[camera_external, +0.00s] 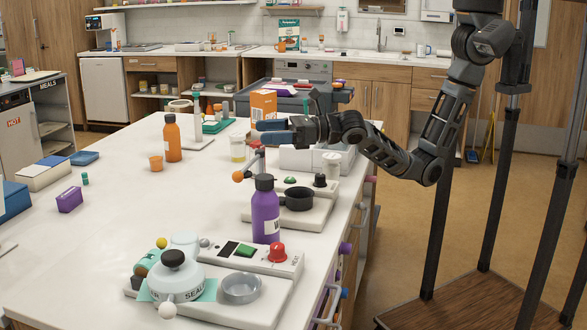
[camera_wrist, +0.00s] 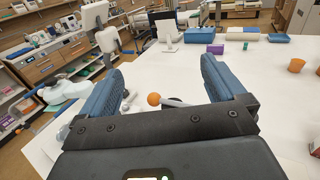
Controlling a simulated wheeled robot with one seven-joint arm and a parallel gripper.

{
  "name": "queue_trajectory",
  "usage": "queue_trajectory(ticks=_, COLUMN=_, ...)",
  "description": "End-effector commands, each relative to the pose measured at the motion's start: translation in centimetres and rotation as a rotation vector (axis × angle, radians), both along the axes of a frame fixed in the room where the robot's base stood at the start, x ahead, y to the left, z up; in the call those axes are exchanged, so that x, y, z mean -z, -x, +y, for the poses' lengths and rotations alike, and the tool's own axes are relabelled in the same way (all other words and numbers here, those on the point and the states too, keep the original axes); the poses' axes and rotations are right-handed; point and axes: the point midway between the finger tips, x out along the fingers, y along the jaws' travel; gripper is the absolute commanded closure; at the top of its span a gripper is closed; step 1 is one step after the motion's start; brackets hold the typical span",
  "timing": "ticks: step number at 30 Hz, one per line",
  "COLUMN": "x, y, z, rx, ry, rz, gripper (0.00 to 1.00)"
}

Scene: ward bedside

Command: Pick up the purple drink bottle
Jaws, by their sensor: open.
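The purple drink bottle (camera_external: 265,212) stands upright on the white worktop, with a dark cap and a pale label low on its side. It is behind the sealer device and in front of the unit with a black pan. My gripper (camera_external: 263,132) is beyond the bottle in the external view, raised above the worktop and pointing left. In the wrist view my gripper (camera_wrist: 158,68) has its two blue fingers spread wide with nothing held between them. I cannot make out the purple bottle in the wrist view.
An orange ball on a lever (camera_external: 238,176) is close to the bottle's left; the ball (camera_wrist: 154,99) also shows between my fingers. A sealer device (camera_external: 172,275), a black pan (camera_external: 299,199) and an orange bottle (camera_external: 172,139) stand around. The worktop's left middle is mostly clear.

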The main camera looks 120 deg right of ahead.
Motion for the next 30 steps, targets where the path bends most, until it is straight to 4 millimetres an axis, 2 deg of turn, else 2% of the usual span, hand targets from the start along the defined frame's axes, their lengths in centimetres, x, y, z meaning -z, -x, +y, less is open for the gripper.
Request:
queue_trajectory(ticks=1, x=0.2, y=-0.1, z=2.2, rx=-0.032, ry=-0.001, rz=0.000, gripper=0.03)
queue_trajectory(ticks=3, x=0.2, y=-0.2, z=4.7, rx=-0.066, ry=-0.001, rz=0.001, gripper=0.03)
queue_trajectory(ticks=8, x=0.2, y=0.1, z=9.9, rx=-0.142, ry=-0.003, rz=0.000, gripper=0.03)
queue_trajectory(ticks=9, x=1.3, y=0.1, z=10.3, rx=-0.146, ry=-0.004, rz=0.008, gripper=0.03)
queue_trajectory(ticks=12, x=6.0, y=0.2, z=9.8, rx=-0.139, ry=-0.003, rz=0.015, gripper=0.03)
queue_trajectory(ticks=15, x=9.7, y=0.1, z=9.9, rx=-0.141, ry=-0.001, rz=0.012, gripper=0.03)
queue_trajectory(ticks=18, x=12.0, y=0.1, z=9.8, rx=-0.140, ry=-0.001, rz=0.008, gripper=0.03)
queue_trajectory(ticks=22, x=13.6, y=0.0, z=9.7, rx=-0.139, ry=-0.003, rz=0.003, gripper=0.03)
queue_trajectory(ticks=30, x=14.0, y=-2.2, z=9.4, rx=-0.140, ry=-0.002, rz=0.001, gripper=0.03)
